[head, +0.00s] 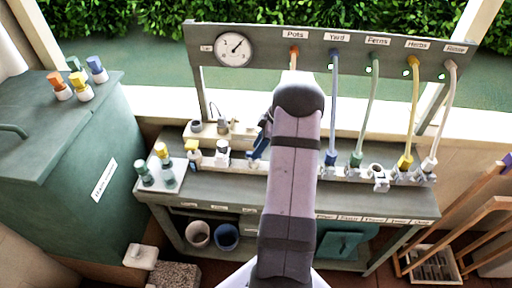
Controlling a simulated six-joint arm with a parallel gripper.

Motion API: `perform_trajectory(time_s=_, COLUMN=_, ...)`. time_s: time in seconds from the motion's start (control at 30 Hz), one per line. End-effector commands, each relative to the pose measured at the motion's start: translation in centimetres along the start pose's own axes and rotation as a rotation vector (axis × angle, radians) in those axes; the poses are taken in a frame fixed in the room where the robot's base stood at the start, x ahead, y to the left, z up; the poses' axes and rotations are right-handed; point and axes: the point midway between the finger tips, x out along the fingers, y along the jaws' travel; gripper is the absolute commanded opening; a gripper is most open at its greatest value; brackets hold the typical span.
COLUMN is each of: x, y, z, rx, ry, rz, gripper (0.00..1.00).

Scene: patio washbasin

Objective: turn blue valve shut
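A blue hose (334,105) hangs from the panel at the label "Yard". It ends in a blue fitting (331,158) on the bench, with a small pale valve body below it, partly hidden by my arm. I cannot make out whether this valve is open or shut. My arm rises through the middle of the head view and covers part of the bench. My gripper (259,146) seems to be the dark part left of my arm, low over the bench, left of the blue fitting. Its fingers are largely hidden, and a blue patch shows there.
Green (356,159), yellow (404,162) and white (430,164) fittings stand in a row to the right on the bench (400,200). A gauge (234,49) is on the panel. Small bottles stand on a tray (152,185) at left. A green cabinet (60,160) is far left.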

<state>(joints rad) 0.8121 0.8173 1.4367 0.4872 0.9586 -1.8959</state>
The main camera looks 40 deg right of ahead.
Motion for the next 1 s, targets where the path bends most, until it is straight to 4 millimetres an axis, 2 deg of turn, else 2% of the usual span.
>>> perform_trajectory(time_s=0.2, x=1.6, y=0.0, z=0.0, rx=0.0, ry=-0.001, rz=-0.001, gripper=0.32)
perform_trajectory(time_s=0.5, x=1.9, y=0.0, z=0.0, rx=0.0, ry=-0.001, rz=0.001, gripper=0.32)
perform_trajectory(time_s=0.53, x=1.9, y=0.0, z=0.0, rx=0.0, ry=-0.001, rz=0.001, gripper=0.3)
perform_trajectory(time_s=0.67, x=1.9, y=0.0, z=0.0, rx=0.0, ry=-0.001, rz=0.001, gripper=0.0)
perform_trajectory(time_s=1.0, x=1.9, y=0.0, z=0.0, rx=0.017, ry=-0.001, rz=0.009, gripper=0.0)
